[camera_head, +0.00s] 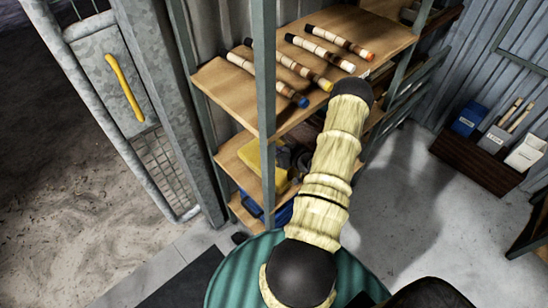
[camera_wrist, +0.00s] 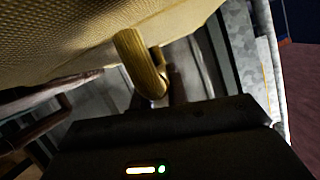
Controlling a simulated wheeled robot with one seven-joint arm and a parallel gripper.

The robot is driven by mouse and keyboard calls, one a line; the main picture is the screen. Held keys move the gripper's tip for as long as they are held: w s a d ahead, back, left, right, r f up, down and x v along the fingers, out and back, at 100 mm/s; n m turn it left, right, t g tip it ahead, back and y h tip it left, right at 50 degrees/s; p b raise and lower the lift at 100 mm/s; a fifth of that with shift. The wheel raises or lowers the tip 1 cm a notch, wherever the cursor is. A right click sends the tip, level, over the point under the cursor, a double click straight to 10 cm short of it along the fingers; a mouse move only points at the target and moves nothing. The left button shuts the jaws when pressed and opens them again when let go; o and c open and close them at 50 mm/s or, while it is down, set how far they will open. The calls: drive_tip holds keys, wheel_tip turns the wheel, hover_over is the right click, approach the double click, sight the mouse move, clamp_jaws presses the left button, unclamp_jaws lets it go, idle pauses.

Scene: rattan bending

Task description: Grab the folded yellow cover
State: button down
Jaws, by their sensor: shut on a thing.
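The folded yellow cover (camera_head: 264,163) lies on the middle shelf of the rack in the head view, partly behind a grey post. In the wrist view, the yellow cover (camera_wrist: 75,40), with a woven texture, fills the top of the picture. The fingertips are hidden by the cloth. In the head view my arm hides the gripper.
The wooden rack (camera_head: 232,92) holds several banded rods on its upper shelf. Dark items (camera_head: 286,158) sit beside the cover, and a blue item (camera_head: 283,215) is lower down. A metal gate (camera_head: 127,88) stands left.

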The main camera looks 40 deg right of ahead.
wheel_tip(320, 180, up, 10)
drive_tip(key=shift+f+b, duration=0.1)
drive_tip(key=shift+b, duration=0.55)
drive_tip(key=shift+s, duration=0.1)
idle(0.5)
